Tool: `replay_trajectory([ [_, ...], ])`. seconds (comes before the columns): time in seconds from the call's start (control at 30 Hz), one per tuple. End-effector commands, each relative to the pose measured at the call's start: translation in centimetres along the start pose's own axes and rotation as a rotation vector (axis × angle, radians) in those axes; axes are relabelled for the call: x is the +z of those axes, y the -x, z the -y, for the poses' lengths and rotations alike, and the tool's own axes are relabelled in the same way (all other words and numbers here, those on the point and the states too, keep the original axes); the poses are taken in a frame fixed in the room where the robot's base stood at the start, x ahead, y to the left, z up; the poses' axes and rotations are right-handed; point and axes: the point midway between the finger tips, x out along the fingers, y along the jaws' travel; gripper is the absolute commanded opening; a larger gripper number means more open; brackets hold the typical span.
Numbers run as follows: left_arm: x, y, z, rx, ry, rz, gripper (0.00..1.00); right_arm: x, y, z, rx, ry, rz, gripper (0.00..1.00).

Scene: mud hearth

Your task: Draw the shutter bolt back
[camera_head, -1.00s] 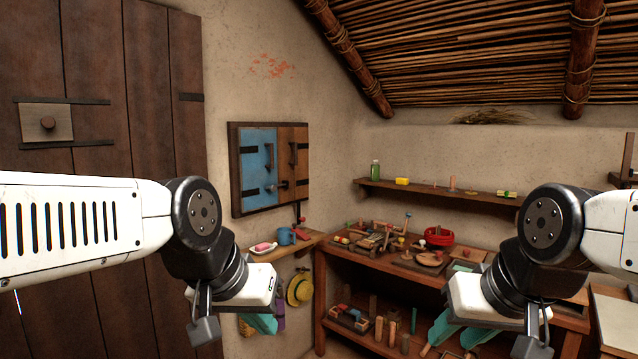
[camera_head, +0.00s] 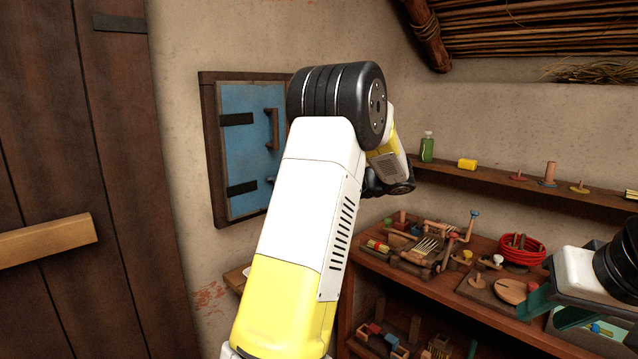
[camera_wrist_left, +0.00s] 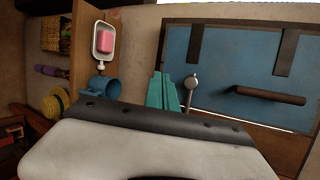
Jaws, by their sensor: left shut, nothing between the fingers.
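The shutter has a blue leaf (camera_head: 245,135) with black straps and a dark handle, inside a brown wooden frame (camera_head: 212,150). In the left wrist view the bolt's grey knob (camera_wrist_left: 191,81) stands out by the edge of the blue leaf (camera_wrist_left: 235,65). My left gripper (camera_wrist_left: 163,76) has its teal fingers shut and empty, just left of the knob; I cannot tell whether they touch it. My right gripper (camera_head: 552,312) is open and empty, at the lower right, away from the shutter.
A blue mug (camera_wrist_left: 104,88) and a dish with pink soap (camera_wrist_left: 105,42) are close to my left gripper. A workbench (camera_head: 455,293) with tools and a red coil (camera_head: 521,250) stands right. A wall shelf (camera_head: 530,183) holds small items. A wooden door (camera_head: 75,290) is left.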

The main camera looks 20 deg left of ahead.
Motion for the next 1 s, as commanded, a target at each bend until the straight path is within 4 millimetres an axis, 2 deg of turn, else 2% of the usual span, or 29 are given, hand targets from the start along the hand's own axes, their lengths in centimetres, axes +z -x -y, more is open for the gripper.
replay_trajectory([
  [0.03,-2.1,0.2,0.1,-0.092,-0.015,0.008,0.00,0.0,0.0,0.0,0.000,0.000,0.000,0.36],
  [0.1,-4.4,0.7,0.7,-0.210,-0.021,0.011,0.00,0.0,0.0,0.0,0.000,0.000,0.000,0.36],
  [0.2,-6.9,1.5,1.1,-0.342,-0.023,0.008,0.00,0.0,0.0,0.0,0.000,0.000,0.000,0.36],
  [0.3,-8.5,2.3,1.3,-0.425,-0.022,0.001,0.00,0.0,0.0,0.0,0.000,0.000,0.000,0.36],
  [0.43,-9.2,2.5,1.6,-0.468,-0.019,-0.003,0.00,0.0,0.0,0.0,0.000,0.000,0.000,0.36],
  [0.57,-9.2,1.1,2.3,-0.471,-0.018,-0.002,0.00,0.0,0.0,0.0,0.000,0.000,0.000,0.36],
  [0.9,-9.2,-5.3,5.4,-0.467,-0.020,0.000,0.00,0.0,0.0,0.0,0.000,0.000,0.000,0.36],
  [1.0,-8.8,-6.5,6.2,-0.467,-0.020,-0.003,0.00,0.0,0.0,0.0,0.000,0.000,0.000,0.36],
])
